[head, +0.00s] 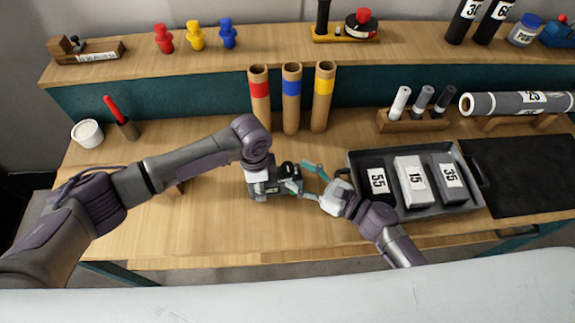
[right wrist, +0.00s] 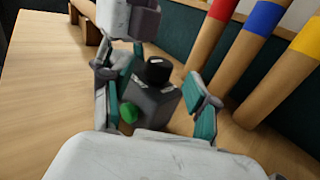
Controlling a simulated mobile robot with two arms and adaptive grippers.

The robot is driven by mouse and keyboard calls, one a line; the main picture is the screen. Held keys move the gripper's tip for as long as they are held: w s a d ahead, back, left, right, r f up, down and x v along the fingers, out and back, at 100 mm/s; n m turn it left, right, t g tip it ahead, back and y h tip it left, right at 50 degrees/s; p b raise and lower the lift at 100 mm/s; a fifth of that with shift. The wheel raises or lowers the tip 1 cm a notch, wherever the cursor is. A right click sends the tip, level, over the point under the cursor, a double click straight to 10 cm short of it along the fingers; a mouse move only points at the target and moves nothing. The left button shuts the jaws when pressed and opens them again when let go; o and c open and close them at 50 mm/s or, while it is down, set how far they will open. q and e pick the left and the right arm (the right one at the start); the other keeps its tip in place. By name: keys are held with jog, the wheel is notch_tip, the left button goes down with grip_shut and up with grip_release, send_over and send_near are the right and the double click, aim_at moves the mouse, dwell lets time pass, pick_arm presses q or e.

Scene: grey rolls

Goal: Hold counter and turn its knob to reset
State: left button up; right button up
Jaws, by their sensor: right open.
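The counter (right wrist: 150,103) is a small dark grey box with a black round knob (right wrist: 157,71) and a green part (right wrist: 128,112) on its side. In the head view the counter (head: 288,170) is small and partly covered by my left gripper (head: 282,183), which is against it with its teal fingers closed in on the box. The left gripper also shows at the upper left of the right wrist view. My right gripper (head: 308,181) is open, just right of the counter. In the right wrist view, its fingers stand apart on either side of the knob, with visible gaps.
Cardboard tubes (head: 291,105) with red, blue and yellow bands stand behind the counter. A grey tray (head: 419,209) with numbered blocks lies close right of my right gripper. A black mat (head: 520,175) lies farther right. The table's front left is clear.

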aim_at(293, 171)
jog(key=shift+x, duration=2.15)
jog(key=shift+c, duration=0.4)
grip_shut()
